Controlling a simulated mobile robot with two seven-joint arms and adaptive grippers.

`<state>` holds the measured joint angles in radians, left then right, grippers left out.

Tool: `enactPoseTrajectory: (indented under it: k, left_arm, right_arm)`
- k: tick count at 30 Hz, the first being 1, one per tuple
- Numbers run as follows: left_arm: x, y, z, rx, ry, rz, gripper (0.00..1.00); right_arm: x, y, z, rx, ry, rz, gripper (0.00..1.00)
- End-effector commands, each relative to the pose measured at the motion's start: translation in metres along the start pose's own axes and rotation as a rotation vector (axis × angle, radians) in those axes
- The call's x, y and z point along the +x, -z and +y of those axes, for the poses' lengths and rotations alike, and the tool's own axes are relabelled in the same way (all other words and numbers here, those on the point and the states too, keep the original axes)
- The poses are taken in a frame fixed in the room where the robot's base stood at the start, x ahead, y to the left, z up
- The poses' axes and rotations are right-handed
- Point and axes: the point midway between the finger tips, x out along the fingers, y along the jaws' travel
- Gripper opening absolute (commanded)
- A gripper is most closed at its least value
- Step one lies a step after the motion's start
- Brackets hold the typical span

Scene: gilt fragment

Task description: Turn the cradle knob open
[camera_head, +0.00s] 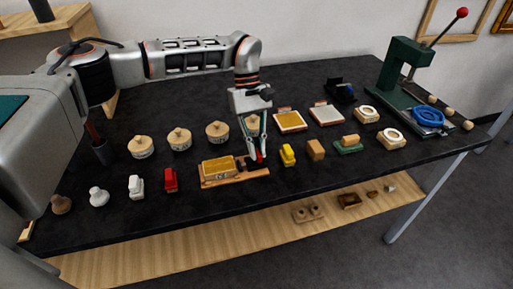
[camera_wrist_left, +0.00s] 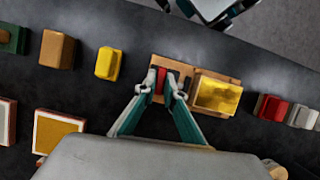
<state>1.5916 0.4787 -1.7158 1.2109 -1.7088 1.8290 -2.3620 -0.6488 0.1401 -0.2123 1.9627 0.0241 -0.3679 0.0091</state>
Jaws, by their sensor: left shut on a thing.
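The cradle (camera_head: 207,184) is a low wooden base near the front middle of the black table, holding a gilt, gold-coloured block (camera_head: 219,166). In the left wrist view the cradle (camera_wrist_left: 232,76) has the gilt block (camera_wrist_left: 217,95) on its right part. A red knob (camera_wrist_left: 161,79) sits at the cradle's left part in that view. My left gripper (camera_head: 257,157) reaches down over the cradle's right end. Its fingertips (camera_wrist_left: 160,91) are on either side of the knob and shut on it, partly hiding it.
A yellow block (camera_head: 288,155) and a tan block (camera_head: 316,149) stand right of the cradle. A red item (camera_head: 170,180) stands to its left. Several lidded round pots (camera_head: 179,139) line up behind. A green lever press (camera_head: 399,70) stands at the back right.

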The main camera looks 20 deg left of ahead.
Motion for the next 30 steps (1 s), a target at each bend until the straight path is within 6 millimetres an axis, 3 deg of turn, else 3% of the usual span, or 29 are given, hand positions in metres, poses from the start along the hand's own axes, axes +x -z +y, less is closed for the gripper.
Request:
enactPoseTrajectory:
  k: [22, 24, 30]
  left_arm:
    - [-0.0019, 0.0, 0.0012, 0.082, 0.03, 0.002, 0.0]
    - [-0.0019, 0.0, 0.0012, 0.081, 0.03, 0.002, 0.25]
    - [-0.0009, 0.0001, 0.0008, 0.08, 0.031, 0.001, 0.26]
  right_arm:
    - [0.0002, -0.0004, -0.0002, 0.001, 0.0, 0.0, 0.4]
    - [0.0001, 0.0003, -0.0001, 0.001, 0.0, 0.001, 0.4]
    - [0.0, 0.0014, -0.0001, 0.001, 0.0, 0.003, 0.4]
